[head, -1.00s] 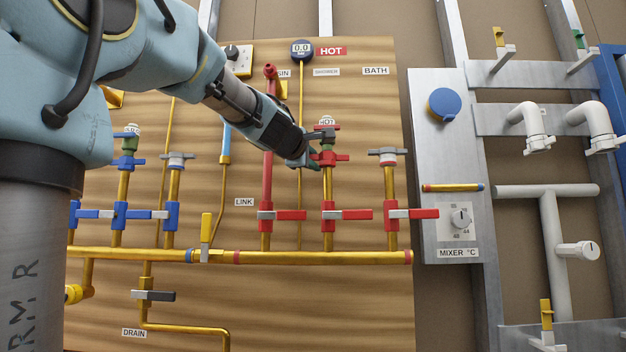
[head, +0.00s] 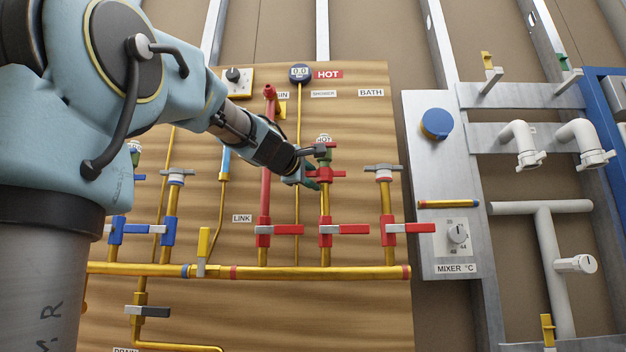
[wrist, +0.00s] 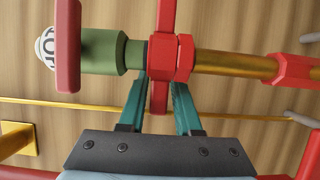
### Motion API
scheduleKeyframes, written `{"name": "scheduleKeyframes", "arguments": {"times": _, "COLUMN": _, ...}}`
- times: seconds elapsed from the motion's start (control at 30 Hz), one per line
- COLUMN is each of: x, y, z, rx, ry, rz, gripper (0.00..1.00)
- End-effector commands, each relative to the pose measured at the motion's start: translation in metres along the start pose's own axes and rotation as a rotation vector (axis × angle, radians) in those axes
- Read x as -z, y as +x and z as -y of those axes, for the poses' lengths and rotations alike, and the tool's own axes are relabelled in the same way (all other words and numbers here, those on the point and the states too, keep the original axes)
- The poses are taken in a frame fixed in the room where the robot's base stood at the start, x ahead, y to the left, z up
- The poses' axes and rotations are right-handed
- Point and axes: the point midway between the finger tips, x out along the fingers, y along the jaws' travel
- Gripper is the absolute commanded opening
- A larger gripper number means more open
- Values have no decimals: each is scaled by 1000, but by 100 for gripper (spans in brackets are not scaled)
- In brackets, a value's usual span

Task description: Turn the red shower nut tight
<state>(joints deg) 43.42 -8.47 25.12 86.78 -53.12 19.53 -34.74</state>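The red shower nut (head: 326,174) is a winged collar on the middle red-marked brass pipe, below a green fitting (head: 323,156). In the wrist view the nut (wrist: 165,57) has one wing pointing up the picture and one down towards me. My gripper (head: 309,179) is at the nut's left side in the head view. In the wrist view its two teal fingers (wrist: 160,92) straddle the near wing, one on each side, with narrow gaps showing. The fingers are open. Whether a tip touches the nut's body I cannot tell.
A red bar handle (wrist: 67,45) sits beyond the green fitting. The thick red pipe (head: 267,160) runs close left of the nut, behind my wrist. The bath pipe (head: 387,200) with its grey wing nut stands to the right. A red lever (head: 342,229) is below.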

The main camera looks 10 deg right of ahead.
Motion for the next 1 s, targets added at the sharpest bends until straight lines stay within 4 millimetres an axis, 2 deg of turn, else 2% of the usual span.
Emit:
{"name": "scheduleKeyframes", "arguments": {"times": 0.03, "x": 0, "y": 0, "z": 0, "rx": -1, "ry": 0, "rz": 0, "gripper": 39}}
{"name": "scheduleKeyframes", "arguments": {"times": 0.13, "x": 0, "y": 0, "z": -1, "rx": -1, "ry": 0, "rz": -1, "gripper": 50}}
{"name": "scheduleKeyframes", "arguments": {"times": 0.47, "x": 1, "y": -5, "z": -2, "rx": -2, "ry": -1, "rz": -1, "gripper": 50}}
{"name": "scheduleKeyframes", "arguments": {"times": 0.57, "x": 1, "y": -16, "z": -4, "rx": -4, "ry": -2, "rz": -1, "gripper": 50}}
{"name": "scheduleKeyframes", "arguments": {"times": 0.8, "x": 2, "y": -60, "z": -1, "rx": -4, "ry": 0, "rz": -4, "gripper": 50}}
{"name": "scheduleKeyframes", "arguments": {"times": 1.0, "x": 4, "y": -72, "z": 2, "rx": -5, "ry": 0, "rz": -7, "gripper": 50}}
